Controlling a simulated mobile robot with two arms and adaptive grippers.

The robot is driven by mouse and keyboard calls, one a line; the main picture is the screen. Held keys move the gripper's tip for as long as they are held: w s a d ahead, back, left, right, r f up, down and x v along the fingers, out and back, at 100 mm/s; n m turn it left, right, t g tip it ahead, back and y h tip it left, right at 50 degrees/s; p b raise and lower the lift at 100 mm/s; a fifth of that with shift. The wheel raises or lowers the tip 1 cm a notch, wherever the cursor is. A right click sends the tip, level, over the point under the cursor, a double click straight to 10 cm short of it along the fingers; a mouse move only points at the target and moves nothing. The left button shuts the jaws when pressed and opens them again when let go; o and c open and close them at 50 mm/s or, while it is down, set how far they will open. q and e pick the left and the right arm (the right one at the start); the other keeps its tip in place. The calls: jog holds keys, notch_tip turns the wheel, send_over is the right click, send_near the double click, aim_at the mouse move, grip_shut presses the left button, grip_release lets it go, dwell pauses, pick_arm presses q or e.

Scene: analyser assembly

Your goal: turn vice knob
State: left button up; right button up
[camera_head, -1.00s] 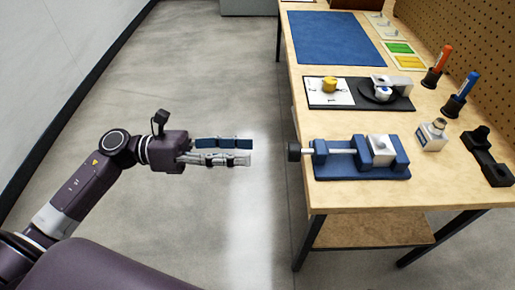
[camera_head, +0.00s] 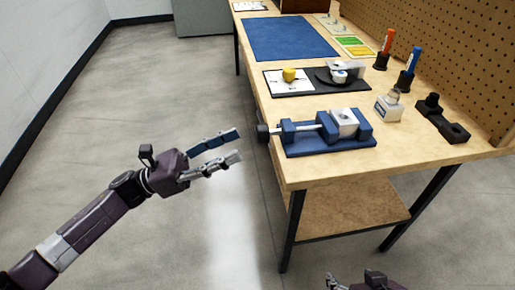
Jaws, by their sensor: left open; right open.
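The blue vice (camera_head: 329,146) lies on the workbench near its front left edge. Its black knob (camera_head: 263,133) sticks out past the bench's left edge at the end of a silver screw. A light grey block (camera_head: 344,122) sits between the vice jaws. My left gripper (camera_head: 231,146) is open and empty over the floor, left of the knob and apart from it, with its fingers pointing right and slightly up. My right gripper (camera_head: 352,284) shows only in part at the bottom edge, in front of the bench, and touches nothing that I can see.
The bench top (camera_head: 420,160) also bears a blue mat (camera_head: 290,38), a black plate (camera_head: 310,84) with a yellow part (camera_head: 289,74), a small bottle (camera_head: 388,105), a black bracket (camera_head: 443,119) and orange and blue pens in holders. A pegboard (camera_head: 450,50) stands behind. The floor left of the bench is clear.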

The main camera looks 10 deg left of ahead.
aim_at(261, 132)
pick_arm(q)
jog(key=x, duration=0.8)
jog(key=shift+w+f, duration=0.1)
jog(key=shift+w, duration=0.05)
pick_arm(e)
jog(key=shift+s+d+f+g, duration=0.15)
jog(key=shift+s+g, duration=0.05)
jog(key=shift+s, duration=0.25)
jog(key=shift+s+d+f+g, duration=0.15)
jog(key=shift+s+g, duration=0.05)
jog(key=shift+s, duration=0.2)
